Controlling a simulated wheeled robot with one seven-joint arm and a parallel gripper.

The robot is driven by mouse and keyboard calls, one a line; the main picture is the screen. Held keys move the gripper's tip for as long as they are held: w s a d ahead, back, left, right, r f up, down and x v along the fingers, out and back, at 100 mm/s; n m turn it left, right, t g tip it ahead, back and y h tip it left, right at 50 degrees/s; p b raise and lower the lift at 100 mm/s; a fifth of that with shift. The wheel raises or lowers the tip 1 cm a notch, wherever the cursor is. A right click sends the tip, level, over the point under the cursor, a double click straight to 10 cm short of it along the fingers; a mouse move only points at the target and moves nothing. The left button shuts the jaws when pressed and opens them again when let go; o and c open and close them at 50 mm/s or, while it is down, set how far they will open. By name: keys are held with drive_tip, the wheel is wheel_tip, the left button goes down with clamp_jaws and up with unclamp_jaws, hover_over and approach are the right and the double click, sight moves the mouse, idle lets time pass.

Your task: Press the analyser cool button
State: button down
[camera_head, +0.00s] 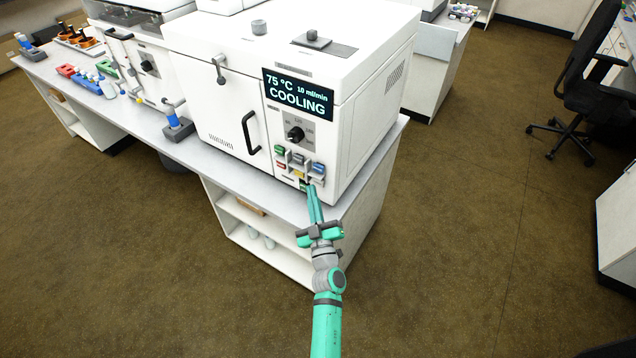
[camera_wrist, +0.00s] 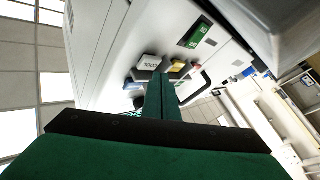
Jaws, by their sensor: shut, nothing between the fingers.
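The white analyser (camera_head: 232,110) stands on the bench, its display (camera_head: 298,94) reading "75 °C 10 ml/min COOLING". Below a black knob (camera_head: 295,134) are small coloured buttons, including green (camera_head: 280,150), blue (camera_head: 318,168), red (camera_head: 281,166) and yellow (camera_head: 298,174). Their labels are too small to tell which is cool. My gripper (camera_head: 311,188) is shut and empty, its tips at the lower right of the button group. In the wrist view the fingers (camera_wrist: 161,78) point at the panel, near a white button (camera_wrist: 149,62) and the yellow one (camera_wrist: 178,66). Contact cannot be told.
A black door handle (camera_head: 250,133) is left of the panel. Open shelves (camera_head: 262,232) lie below the bench top. The floor at right is clear up to a black chair (camera_head: 585,85).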

drive_tip(key=shift+s+d, duration=0.1)
drive_tip(key=shift+d, duration=0.05)
drive_tip(key=shift+a, duration=0.2)
drive_tip(key=shift+d, duration=0.15)
idle(0.5)
idle(0.4)
drive_tip(key=shift+w+d, duration=0.15)
drive_tip(key=shift+w, duration=0.25)
drive_tip(key=shift+w+d, duration=0.3)
drive_tip(key=shift+w, duration=0.1)
idle(0.9)
drive_tip(key=shift+s, duration=0.1)
idle(0.3)
drive_tip(key=shift+s+a, duration=0.5)
drive_tip(key=shift+s, duration=0.2)
